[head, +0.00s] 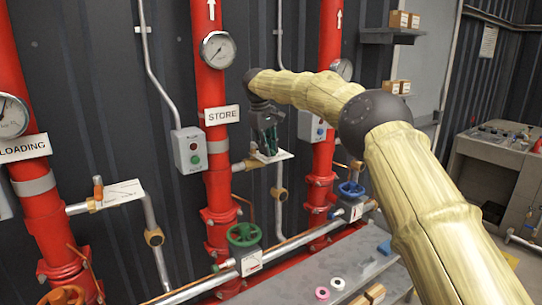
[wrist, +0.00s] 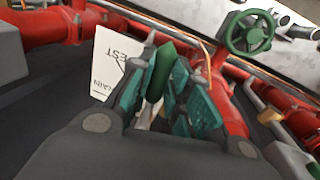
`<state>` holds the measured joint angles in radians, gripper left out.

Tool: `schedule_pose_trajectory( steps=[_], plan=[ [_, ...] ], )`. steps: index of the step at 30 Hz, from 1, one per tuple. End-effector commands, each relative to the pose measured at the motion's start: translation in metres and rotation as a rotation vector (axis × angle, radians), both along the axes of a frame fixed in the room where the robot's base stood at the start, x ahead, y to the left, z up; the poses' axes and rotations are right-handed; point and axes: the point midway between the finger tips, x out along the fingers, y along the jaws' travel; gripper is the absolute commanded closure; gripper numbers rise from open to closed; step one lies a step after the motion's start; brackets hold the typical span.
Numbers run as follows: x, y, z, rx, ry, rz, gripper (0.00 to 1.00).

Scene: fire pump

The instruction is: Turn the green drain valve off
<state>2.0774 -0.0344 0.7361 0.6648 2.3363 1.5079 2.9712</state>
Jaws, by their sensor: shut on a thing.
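The green drain valve's lever handle (wrist: 160,72) stands between my fingers in the wrist view. My gripper (wrist: 158,95) is shut on it, with a teal finger pad on each side. In the head view my gripper (head: 268,140) points down at the branch pipe right of the STORE riser and hides the lever there. A white label card (wrist: 108,62) sits beside the lever in the wrist view, and its print is partly covered. The card (head: 272,156) also shows just below my gripper in the head view. The valve body is mostly hidden.
A green handwheel (head: 243,235) is on the STORE riser (head: 215,150), below left of my gripper. A blue handwheel (head: 350,190) is to the right. A grey button box (head: 190,150) is close on the left. An orange lever (head: 98,187) is on the LOADING riser's branch.

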Motion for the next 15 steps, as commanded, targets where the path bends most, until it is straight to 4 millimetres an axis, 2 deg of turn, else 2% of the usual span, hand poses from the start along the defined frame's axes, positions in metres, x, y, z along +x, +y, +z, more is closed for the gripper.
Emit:
schedule_pose_trajectory(
  steps=[15],
  plan=[
    [-0.0036, 0.0013, -0.0021, -0.002, 0.004, -0.086, 1.00]
  ],
)
